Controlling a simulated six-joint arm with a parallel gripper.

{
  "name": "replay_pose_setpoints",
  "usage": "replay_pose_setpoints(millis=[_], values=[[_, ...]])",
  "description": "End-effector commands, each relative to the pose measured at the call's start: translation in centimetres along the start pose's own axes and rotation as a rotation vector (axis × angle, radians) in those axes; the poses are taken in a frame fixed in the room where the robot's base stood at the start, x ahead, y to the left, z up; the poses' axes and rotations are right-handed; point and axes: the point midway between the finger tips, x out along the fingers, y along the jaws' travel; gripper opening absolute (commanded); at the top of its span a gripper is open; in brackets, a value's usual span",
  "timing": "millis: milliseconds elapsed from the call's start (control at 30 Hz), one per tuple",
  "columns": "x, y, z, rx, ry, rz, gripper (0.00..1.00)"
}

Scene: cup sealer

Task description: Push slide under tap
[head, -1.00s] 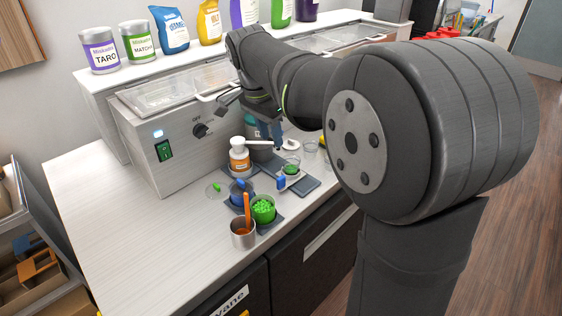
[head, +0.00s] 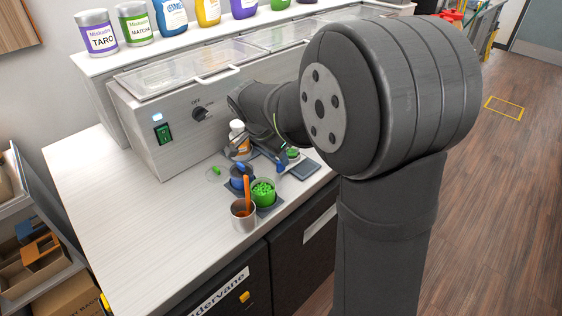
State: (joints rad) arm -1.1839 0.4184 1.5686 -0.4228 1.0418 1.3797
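The slide (head: 283,165) is a small pale piece on the counter, with a blue part near its front end. A small clear cup (head: 293,153) with something green in it stands on or beside it. My gripper (head: 276,162) is low over the counter, at the left side of the slide. I cannot tell whether it touches the slide, and its fingers are too small and hidden to judge. The tap is hidden behind my arm.
A blue cup (head: 240,178), a cup of green beads (head: 263,191) and a metal cup (head: 243,214) with an orange-brown handle stand close in front. A dark flat pad (head: 305,169) lies to the right. The left counter (head: 110,185) is clear.

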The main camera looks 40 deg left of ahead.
Motion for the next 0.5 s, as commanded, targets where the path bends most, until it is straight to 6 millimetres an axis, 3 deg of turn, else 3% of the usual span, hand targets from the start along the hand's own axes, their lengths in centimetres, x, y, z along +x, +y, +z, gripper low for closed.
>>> replay_pose_setpoints(millis=[200, 500], values=[[3.0, 0.0, 0.0, 0.000, 0.000, 0.001, 0.34], [3.9, 0.0, 0.0, 0.000, 0.000, -0.001, 0.34]])
